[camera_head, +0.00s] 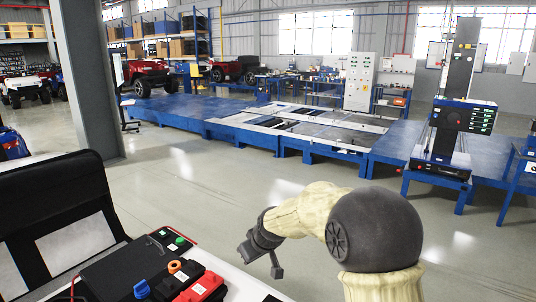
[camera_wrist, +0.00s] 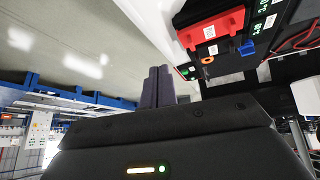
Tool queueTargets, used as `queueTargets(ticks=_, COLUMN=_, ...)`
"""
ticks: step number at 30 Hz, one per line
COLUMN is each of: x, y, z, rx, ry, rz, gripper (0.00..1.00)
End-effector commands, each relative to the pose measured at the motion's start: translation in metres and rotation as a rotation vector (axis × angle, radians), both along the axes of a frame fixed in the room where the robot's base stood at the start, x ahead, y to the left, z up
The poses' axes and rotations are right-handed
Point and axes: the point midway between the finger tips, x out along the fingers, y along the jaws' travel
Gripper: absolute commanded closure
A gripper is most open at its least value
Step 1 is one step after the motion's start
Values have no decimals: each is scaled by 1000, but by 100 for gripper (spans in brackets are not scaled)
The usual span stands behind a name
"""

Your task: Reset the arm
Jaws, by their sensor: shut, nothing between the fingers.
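My arm shows at the lower right of the head view, with a cream sleeve and a dark round joint. It bends toward the left, and my gripper (camera_head: 277,270) hangs at its end, just right of the white surface's edge. In the wrist view my gripper (camera_wrist: 158,85) shows two dark fingers side by side, pressed together with nothing between them. The gripper is apart from the boxes on the white surface.
A red-topped box (camera_head: 202,289) and a dark case (camera_head: 125,270) lie on the white surface at lower left. The red box also shows in the wrist view (camera_wrist: 212,28). A blue roller platform (camera_head: 190,112) and a control column (camera_head: 457,118) stand beyond open grey floor.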

Motion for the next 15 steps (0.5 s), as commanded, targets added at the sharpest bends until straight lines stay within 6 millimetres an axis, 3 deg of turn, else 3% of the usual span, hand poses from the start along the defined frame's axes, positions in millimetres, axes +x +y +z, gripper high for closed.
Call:
queueTargets(ticks=1, x=-16, y=-23, z=5, rx=-11, ry=26, rz=-49, gripper=100)
queueTargets(ticks=6, x=-77, y=-92, z=4, rx=-35, ry=123, rz=-233, gripper=100)
queueTargets(ticks=12, x=-162, y=-161, z=1, rx=-46, ry=233, rz=-460, gripper=100)
queueTargets(ticks=15, x=-206, y=-185, z=-2, rx=-46, ry=283, rz=-566, gripper=100)
